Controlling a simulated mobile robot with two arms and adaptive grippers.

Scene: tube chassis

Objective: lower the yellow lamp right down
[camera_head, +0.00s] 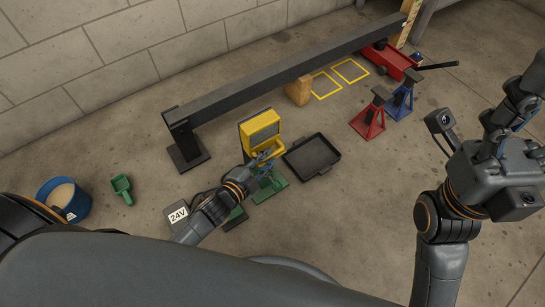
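My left gripper (265,158) is at the lower front of the lamp, just above the green stand. Its fingers are small and overlap the lamp and stand, so I cannot tell whether they touch or grip anything. My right gripper (516,112) is raised at the right edge, far from the lamp. It is partly cut off and its opening is unclear.
A long dark beam (290,68) runs behind the lamp. A black tray (312,157) lies right of it. Red (368,122) and blue (401,100) stands are farther right. A 24V box (178,214), green scoop (122,188) and blue bucket (76,207) are left. Floor at centre right is clear.

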